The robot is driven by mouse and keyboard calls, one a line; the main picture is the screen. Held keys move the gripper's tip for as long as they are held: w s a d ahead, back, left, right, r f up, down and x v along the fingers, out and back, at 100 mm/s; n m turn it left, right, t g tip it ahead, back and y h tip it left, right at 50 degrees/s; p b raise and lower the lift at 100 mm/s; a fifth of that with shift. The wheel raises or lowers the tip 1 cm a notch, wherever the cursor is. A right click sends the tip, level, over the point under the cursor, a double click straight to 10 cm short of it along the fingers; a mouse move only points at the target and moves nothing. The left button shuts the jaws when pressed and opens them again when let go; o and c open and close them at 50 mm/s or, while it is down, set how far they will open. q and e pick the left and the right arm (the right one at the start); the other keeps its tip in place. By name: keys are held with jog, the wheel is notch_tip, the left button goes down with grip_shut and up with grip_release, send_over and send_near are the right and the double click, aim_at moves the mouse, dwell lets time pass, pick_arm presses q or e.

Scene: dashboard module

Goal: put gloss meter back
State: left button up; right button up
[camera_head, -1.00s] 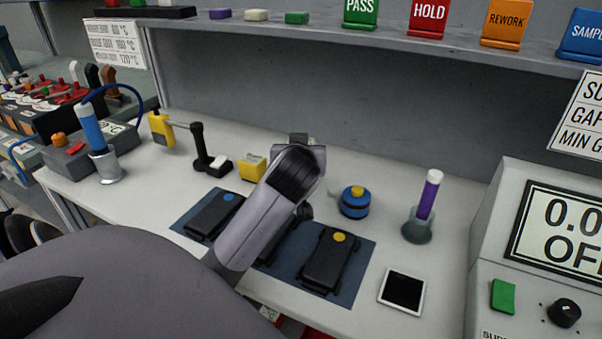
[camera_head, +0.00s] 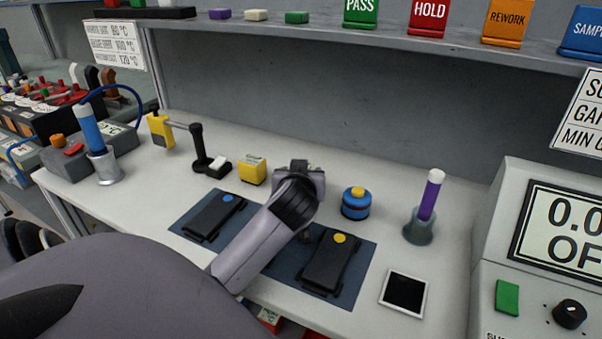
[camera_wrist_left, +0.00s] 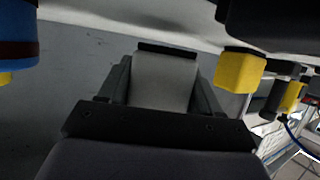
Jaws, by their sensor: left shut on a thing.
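My left gripper (camera_wrist_left: 165,75) is shut on a dark thing (camera_wrist_left: 166,49), of which only a thin black edge shows between the fingertips in the left wrist view. I cannot tell whether it is the gloss meter. In the head view the left gripper (camera_head: 298,170) is over the back edge of a dark blue mat (camera_head: 262,222), and my arm hides the mat's middle. A black device with a blue dot (camera_head: 215,216) lies on the mat's left, and one with a yellow dot (camera_head: 332,263) on its right. My right gripper is not in view.
A yellow box (camera_head: 252,170) stands left of the gripper, and a blue canister (camera_head: 356,204) stands right of it. A purple tube in a holder (camera_head: 420,228), a dark white-framed square (camera_head: 404,293) and a display unit (camera_head: 545,255) are farther right. A shelf (camera_head: 380,42) runs above the bench.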

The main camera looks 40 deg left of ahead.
pick_arm(q)
jog(key=o, duration=1.2)
jog(key=shift+f, duration=0.2)
jog(key=shift+o, duration=0.2)
jog(key=shift+r, duration=0.1)
jog(key=shift+r, duration=0.4)
jog(key=shift+s+d+r+p, duration=0.15)
jog(key=shift+s+r+p, duration=0.05)
jog(key=shift+r+p, duration=0.1)
jog(key=v, duration=1.1)
jog(key=shift+s+r, duration=0.15)
jog(key=shift+s, duration=0.05)
jog(key=shift+d, duration=0.15)
